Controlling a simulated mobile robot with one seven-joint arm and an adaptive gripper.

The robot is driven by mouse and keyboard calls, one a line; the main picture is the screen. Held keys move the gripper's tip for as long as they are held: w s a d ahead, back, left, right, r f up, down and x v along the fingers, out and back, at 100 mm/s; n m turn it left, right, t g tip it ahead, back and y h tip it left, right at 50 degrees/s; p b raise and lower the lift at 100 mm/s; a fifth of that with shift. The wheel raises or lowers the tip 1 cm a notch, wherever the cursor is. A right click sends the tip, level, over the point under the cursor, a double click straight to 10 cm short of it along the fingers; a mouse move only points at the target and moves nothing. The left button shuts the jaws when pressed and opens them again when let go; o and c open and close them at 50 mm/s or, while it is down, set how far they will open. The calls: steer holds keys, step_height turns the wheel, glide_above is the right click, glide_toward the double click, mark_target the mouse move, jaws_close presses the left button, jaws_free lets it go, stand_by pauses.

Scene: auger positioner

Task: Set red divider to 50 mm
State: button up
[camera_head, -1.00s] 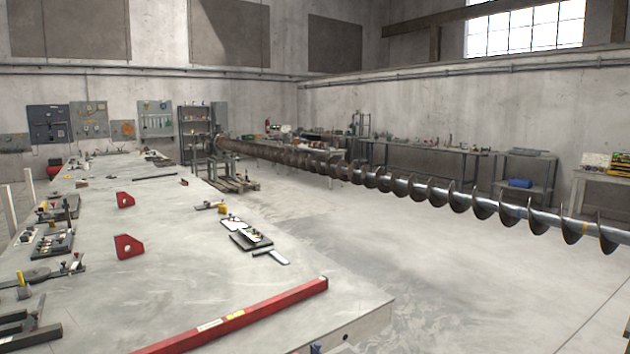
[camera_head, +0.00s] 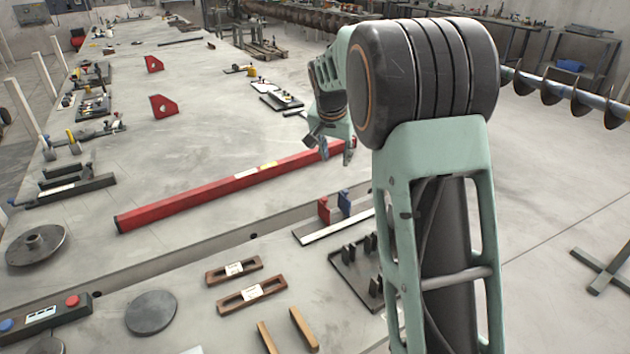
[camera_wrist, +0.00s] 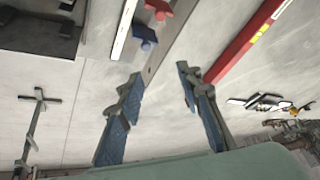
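The red divider (camera_head: 323,209) stands upright on a small scale with a white strip (camera_head: 338,228), at the table's front right edge. A blue divider (camera_head: 344,203) stands just right of it. The scale's markings are too small to read. In the wrist view the red divider (camera_wrist: 158,9), blue divider (camera_wrist: 144,36) and white strip (camera_wrist: 124,30) show at the top, beyond my fingers. My gripper (camera_head: 331,152) is above and behind the dividers, near the red bar's right end, touching neither divider. The wrist view shows its fingers (camera_wrist: 160,78) apart with nothing between them.
A long red bar (camera_head: 220,186) lies across the table behind the dividers. A dark fixture with upright pegs (camera_head: 362,265) sits in front of the scale. Wooden handled pieces (camera_head: 250,293) and a round disc (camera_head: 151,312) lie to the left. The auger (camera_head: 560,95) runs at the right.

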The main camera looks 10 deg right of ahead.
steer(key=n+g, duration=0.1)
glide_toward(324, 199)
steer(key=x, duration=0.8)
steer(key=shift+d, duration=0.1)
steer(key=shift+c, duration=0.3)
jaws_close()
